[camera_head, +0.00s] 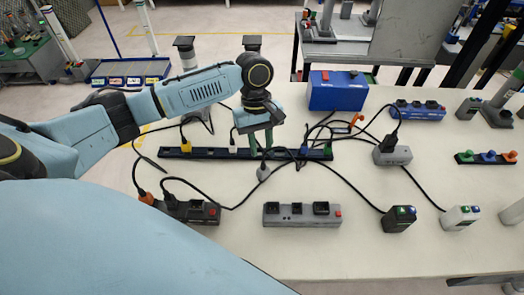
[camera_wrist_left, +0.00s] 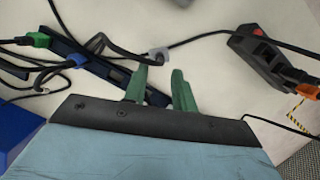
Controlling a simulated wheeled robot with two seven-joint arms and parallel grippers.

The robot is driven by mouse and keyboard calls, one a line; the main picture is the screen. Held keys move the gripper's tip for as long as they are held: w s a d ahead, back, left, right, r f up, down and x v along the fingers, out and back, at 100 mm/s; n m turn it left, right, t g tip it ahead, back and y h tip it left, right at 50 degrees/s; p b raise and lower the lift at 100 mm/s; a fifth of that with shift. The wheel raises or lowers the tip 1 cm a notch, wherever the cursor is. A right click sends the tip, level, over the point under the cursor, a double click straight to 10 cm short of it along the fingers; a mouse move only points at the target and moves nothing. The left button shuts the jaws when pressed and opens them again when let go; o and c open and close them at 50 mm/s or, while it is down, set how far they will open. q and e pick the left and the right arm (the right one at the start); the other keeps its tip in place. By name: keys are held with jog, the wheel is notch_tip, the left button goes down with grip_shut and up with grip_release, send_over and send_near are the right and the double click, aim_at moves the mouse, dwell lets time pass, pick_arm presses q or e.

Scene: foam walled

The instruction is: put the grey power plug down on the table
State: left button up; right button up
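The grey power plug (camera_head: 263,173) is on the white table (camera_head: 330,255), just below my left gripper's fingertips in the head view. It also shows in the left wrist view (camera_wrist_left: 158,54), just beyond the tips, with a dark cable running from it. My left gripper (camera_head: 261,150) has green fingers that stand apart with nothing between them; the gap shows clearly in the left wrist view (camera_wrist_left: 160,72). The plug looks apart from both fingers. My right gripper is in neither view.
A long black power strip (camera_head: 200,153) lies behind the plug. A grey strip (camera_head: 302,214) and a dark strip (camera_head: 190,211) lie nearer. Black cables cross the table. A blue box (camera_head: 338,91) stands at the back. The front of the table is clear.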

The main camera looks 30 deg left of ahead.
pick_arm(q)
jog(key=p+v, duration=0.1)
jog(key=v, duration=0.8)
jog(key=shift+r, duration=0.15)
